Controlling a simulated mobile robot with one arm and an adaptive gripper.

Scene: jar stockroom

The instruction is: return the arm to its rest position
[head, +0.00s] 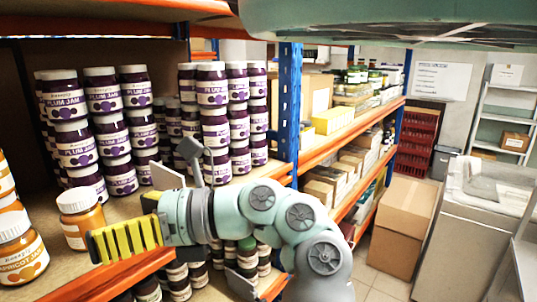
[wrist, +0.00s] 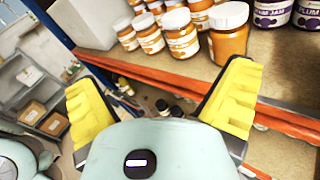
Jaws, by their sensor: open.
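My gripper (head: 124,240) has yellow ribbed fingers and shows at the lower left of the head view, in front of the shelf edge. My arm (head: 262,205) is mint green with grey joints and reaches left across the front of the shelf. In the wrist view, the two yellow fingers of my gripper (wrist: 163,104) stand wide apart. Nothing is between them but the background of the shelf's orange front rail (wrist: 165,78). An orange apricot jar (head: 82,218) stands on the shelf just behind the gripper in the head view.
Stacked plum jam jars (head: 72,143) fill the shelf behind my arm. Another apricot jar (head: 20,250) stands at the left edge. A blue rack post (head: 289,100) rises beyond the arm. A cardboard box (head: 401,227) and a grey counter (head: 470,225) stand on the right, with bare floor before them.

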